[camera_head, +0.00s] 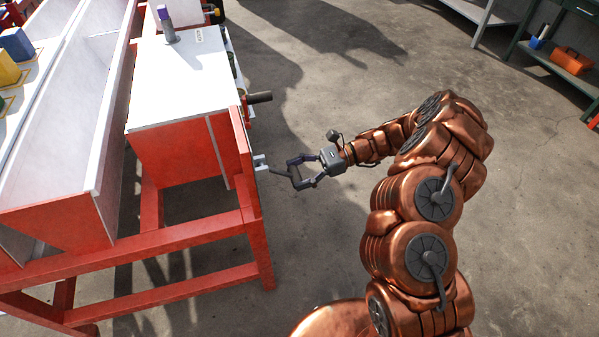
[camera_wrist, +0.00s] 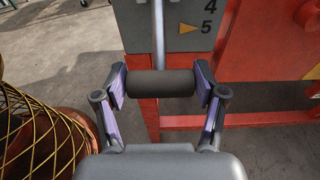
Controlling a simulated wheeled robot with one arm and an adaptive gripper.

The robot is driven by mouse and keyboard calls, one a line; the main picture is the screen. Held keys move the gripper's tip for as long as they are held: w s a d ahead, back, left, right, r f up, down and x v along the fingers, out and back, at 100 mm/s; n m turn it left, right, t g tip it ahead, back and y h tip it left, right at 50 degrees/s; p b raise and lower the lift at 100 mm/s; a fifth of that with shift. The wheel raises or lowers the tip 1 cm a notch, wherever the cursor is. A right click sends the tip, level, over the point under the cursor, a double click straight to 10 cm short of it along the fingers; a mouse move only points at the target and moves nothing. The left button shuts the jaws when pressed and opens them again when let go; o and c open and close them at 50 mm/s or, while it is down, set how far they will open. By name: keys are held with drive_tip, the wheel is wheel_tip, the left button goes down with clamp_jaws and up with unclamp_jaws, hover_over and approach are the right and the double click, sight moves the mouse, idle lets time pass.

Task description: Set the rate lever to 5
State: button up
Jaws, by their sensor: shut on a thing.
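The rate lever shows in the wrist view as a pale metal rod (camera_wrist: 158,35) ending in a dark cylindrical grip (camera_wrist: 160,83). My gripper (camera_wrist: 160,86) is shut on this grip, one finger at each end. Behind the rod, a grey scale plate (camera_wrist: 178,14) carries the numbers 4 and 5, with 4 above 5. A yellow triangle points right at the 5, just right of the rod. The upper part of the scale and the rod's top are out of view. In the head view, my gripper (camera_head: 297,173) is at the red machine's right side.
The red frame (camera_head: 247,172) of the machine stands close left of my gripper. A dark handle (camera_head: 259,97) sticks out above it. Open concrete floor lies to the right. A workbench with an orange toolbox (camera_head: 572,61) is at the far right.

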drive_tip(key=o, duration=1.7)
drive_tip(key=shift+f, duration=0.2)
drive_tip(key=shift+d, duration=0.1)
drive_tip(key=v, duration=1.2)
drive_tip(key=shift+r, duration=0.1)
